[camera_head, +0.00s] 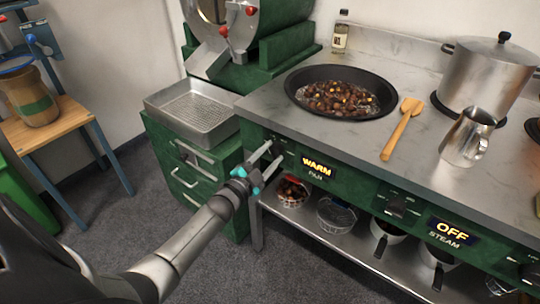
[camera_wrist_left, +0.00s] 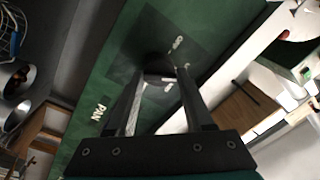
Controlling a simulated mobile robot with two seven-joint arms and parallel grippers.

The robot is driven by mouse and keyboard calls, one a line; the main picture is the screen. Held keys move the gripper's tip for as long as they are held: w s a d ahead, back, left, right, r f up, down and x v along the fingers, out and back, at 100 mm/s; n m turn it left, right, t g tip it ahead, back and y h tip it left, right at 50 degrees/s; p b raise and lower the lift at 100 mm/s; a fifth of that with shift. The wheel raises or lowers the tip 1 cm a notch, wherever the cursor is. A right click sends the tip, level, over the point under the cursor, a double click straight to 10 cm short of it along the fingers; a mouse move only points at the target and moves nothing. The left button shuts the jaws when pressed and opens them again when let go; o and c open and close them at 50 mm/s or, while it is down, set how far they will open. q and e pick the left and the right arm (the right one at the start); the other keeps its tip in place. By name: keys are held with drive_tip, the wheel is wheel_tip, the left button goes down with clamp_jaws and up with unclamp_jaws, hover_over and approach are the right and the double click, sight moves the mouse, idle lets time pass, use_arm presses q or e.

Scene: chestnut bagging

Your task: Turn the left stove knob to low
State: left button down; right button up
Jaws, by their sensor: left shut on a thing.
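The left stove knob (camera_wrist_left: 158,68) is dark and sits on the green front panel (camera_wrist_left: 118,62), near the word PAN. In the head view the knob (camera_head: 277,143) is partly hidden behind my gripper, left of a lit display (camera_head: 317,167) reading WARM above PAN. My left gripper (camera_head: 268,160) reaches up to the panel with its fingers shut on the knob. In the left wrist view the fingers (camera_wrist_left: 160,80) lie on either side of the knob. The knob's exact pointer angle is hard to make out. My right gripper is not in view.
A black pan (camera_head: 298,101) of chestnuts sits on the grey counter (camera_head: 400,165), beside a wooden spatula (camera_head: 399,132). Right are a metal jug (camera_head: 463,138), a pot (camera_head: 484,80), another knob (camera_head: 397,207) and an OFF STEAM display (camera_head: 451,232).

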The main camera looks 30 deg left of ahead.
use_arm(q)
drive_tip(key=shift+s+d+f, duration=0.1)
drive_tip(key=shift+d+f, duration=0.05)
drive_tip(key=shift+f, duration=0.05)
drive_tip(key=c, duration=0.5)
unclamp_jaws()
drive_tip(key=shift+o, duration=0.9)
drive_tip(key=shift+r, duration=0.1)
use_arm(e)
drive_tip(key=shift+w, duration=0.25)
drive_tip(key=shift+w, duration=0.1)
use_arm(q)
drive_tip(key=shift+s, duration=0.2)
drive_tip(key=s+p, duration=0.4)
drive_tip(key=s, duration=1)
drive_tip(key=shift+s+a+f, duration=0.35)
drive_tip(key=shift+a+f, duration=0.05)
drive_tip(key=shift+f, duration=0.05)
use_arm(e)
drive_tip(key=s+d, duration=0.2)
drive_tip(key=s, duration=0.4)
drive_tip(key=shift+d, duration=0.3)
